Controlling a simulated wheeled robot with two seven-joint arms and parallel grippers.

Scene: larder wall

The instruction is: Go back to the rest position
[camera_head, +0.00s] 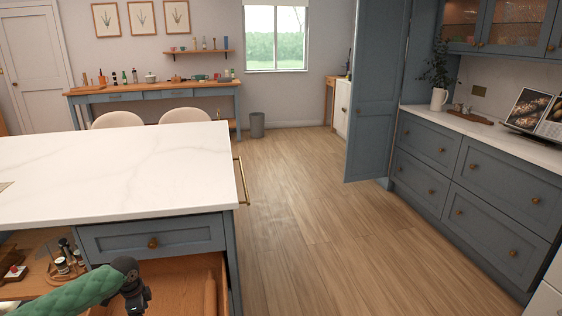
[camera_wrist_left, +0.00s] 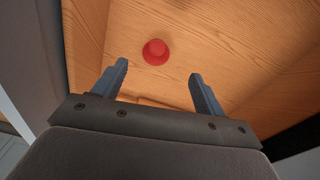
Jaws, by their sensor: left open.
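My left gripper (camera_head: 136,298) is at the bottom left of the head view, over an open wooden drawer (camera_head: 190,275) of the island. In the left wrist view my left gripper (camera_wrist_left: 157,83) has its two fingers wide apart with nothing between them. A small round red object (camera_wrist_left: 155,52) lies on the wooden surface beyond the fingertips, apart from them. My right gripper does not show in either view.
The white island top (camera_head: 110,170) stands in front, above a closed blue drawer (camera_head: 152,238). An open shelf with jars (camera_head: 62,265) is at the left. Clear wooden floor (camera_head: 300,220) lies right of the island, up to the blue cabinets (camera_head: 465,190).

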